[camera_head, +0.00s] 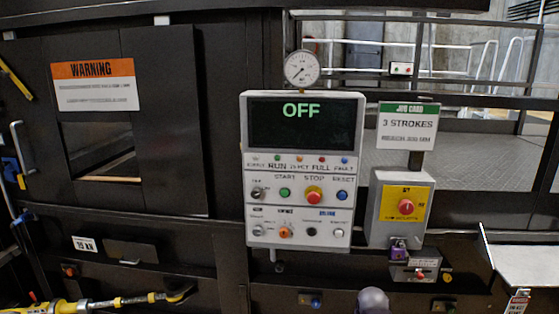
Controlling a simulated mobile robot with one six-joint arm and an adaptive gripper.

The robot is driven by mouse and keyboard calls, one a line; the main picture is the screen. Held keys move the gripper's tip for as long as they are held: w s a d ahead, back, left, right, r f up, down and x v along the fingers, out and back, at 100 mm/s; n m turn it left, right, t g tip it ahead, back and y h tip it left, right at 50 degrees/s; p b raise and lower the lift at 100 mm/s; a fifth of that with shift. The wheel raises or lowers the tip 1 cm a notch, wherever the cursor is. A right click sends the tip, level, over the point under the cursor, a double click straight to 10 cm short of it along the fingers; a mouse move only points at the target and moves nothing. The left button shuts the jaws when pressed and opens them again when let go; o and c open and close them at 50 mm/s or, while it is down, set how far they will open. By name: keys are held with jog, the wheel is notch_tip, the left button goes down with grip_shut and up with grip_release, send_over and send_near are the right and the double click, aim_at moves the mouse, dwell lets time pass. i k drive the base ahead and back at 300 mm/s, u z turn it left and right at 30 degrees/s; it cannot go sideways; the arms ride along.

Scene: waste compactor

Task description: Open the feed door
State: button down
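A dark front panel (165,130) fills the left of the view, and I cannot tell for certain whether it is the feed door. It carries an orange and white warning sign (95,84). Below the sign is a rectangular opening (103,148) with a dark, sloping inside and a pale strip along its lower edge. A pale upright handle (17,148) shows at the far left, beside a blue part.
A control box (303,240) with a screen reading OFF stands in the middle, under a round gauge (301,69). Right of it are a job card (407,128) and a yellow-faced switch box (390,235) with a purple padlock (398,250). A yellow and black bar (100,303) lies low at the left.

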aim_at(93, 72)
jog(key=u, duration=1.95)
jog(key=i, duration=2.4)
jog(key=u, duration=0.05)
